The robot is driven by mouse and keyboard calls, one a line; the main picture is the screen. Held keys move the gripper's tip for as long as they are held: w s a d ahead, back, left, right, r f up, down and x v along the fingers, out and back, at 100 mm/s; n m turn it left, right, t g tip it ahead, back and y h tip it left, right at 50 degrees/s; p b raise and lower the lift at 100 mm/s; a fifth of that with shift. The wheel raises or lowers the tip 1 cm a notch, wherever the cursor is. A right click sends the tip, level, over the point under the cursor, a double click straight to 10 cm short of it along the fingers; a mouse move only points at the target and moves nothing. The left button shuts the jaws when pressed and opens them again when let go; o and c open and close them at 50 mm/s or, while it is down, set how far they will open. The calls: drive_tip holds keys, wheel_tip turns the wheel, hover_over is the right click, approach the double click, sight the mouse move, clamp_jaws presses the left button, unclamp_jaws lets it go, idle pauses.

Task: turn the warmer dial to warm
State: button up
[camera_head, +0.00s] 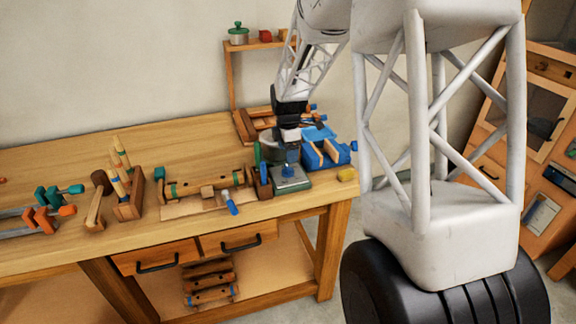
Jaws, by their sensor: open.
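The warmer (291,183) is a small dark green-grey unit near the right front edge of the wooden workbench. A small blue spot on its pale top plate looks like the dial (288,172), but its setting is too small to read. A round grey pot (270,147) stands just behind it, partly hidden by my gripper. My gripper (289,157) points down from above, close over the warmer and dial. Its jaws are open with nothing seen between them. Whether the fingertips touch the dial cannot be told.
A blue vise-like block (334,154) stands close on the right, with a yellow block (346,174) before it. A dark holder (263,184) with upright tools and a blue-handled tool (230,203) are left. The bench's left rear (60,160) is clear.

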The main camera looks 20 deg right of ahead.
sight(288, 167)
drive_tip(key=shift+f, duration=3.1)
drive_tip(key=c, duration=0.9)
